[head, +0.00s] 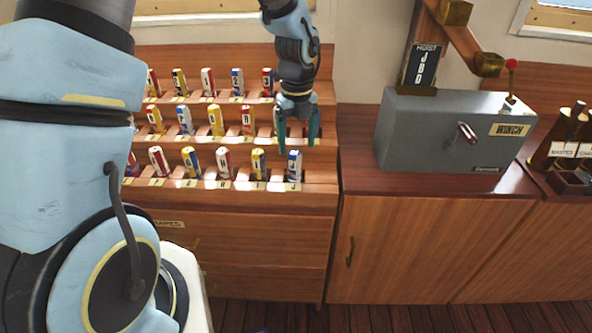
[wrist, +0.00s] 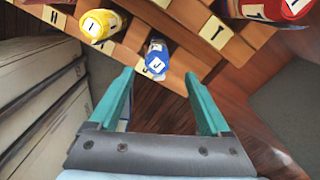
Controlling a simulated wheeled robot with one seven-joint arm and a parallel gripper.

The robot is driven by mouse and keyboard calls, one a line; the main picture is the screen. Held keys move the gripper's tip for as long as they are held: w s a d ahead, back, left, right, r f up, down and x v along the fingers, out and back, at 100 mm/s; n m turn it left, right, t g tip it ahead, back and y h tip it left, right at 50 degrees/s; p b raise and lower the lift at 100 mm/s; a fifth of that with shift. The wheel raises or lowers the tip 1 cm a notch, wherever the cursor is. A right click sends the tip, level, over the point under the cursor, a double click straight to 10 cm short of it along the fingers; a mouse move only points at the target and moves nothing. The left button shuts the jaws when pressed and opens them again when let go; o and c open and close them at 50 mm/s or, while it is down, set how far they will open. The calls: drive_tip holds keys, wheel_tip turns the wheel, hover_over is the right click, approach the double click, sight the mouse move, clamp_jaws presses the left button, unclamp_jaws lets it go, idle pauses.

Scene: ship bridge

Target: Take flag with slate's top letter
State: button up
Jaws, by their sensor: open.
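A rolled blue and white flag (head: 294,165) stands at the right end of the lowest rack row, above a J label. In the wrist view this blue flag (wrist: 157,58) shows a J on its end, just beyond the fingertips. My gripper (head: 298,142) is open and empty, pointing down above and in front of that flag. Its teal fingers also show in the wrist view (wrist: 158,82), spread to either side of the flag's line.
The stepped wooden rack (head: 240,200) holds several other rolled flags. A yellow flag (wrist: 100,24) marked I is close left of the blue one; a red flag (wrist: 285,8) is at upper right. The winch box (head: 440,130) stands on the counter to the right, beside bottles (head: 562,135).

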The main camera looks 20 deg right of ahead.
sight(294, 163)
drive_tip(key=shift+f, duration=0.95)
drive_tip(key=shift+w+a+f+p, duration=0.15)
drive_tip(key=shift+f+p, duration=0.45)
drive_tip(key=shift+f, duration=0.8)
drive_tip(key=shift+w+a+f+p, duration=0.15)
drive_tip(key=shift+f+p, duration=0.4)
drive_tip(key=shift+f, duration=0.8)
drive_tip(key=shift+d, duration=0.1)
drive_tip(key=shift+c, duration=0.3)
clamp_jaws()
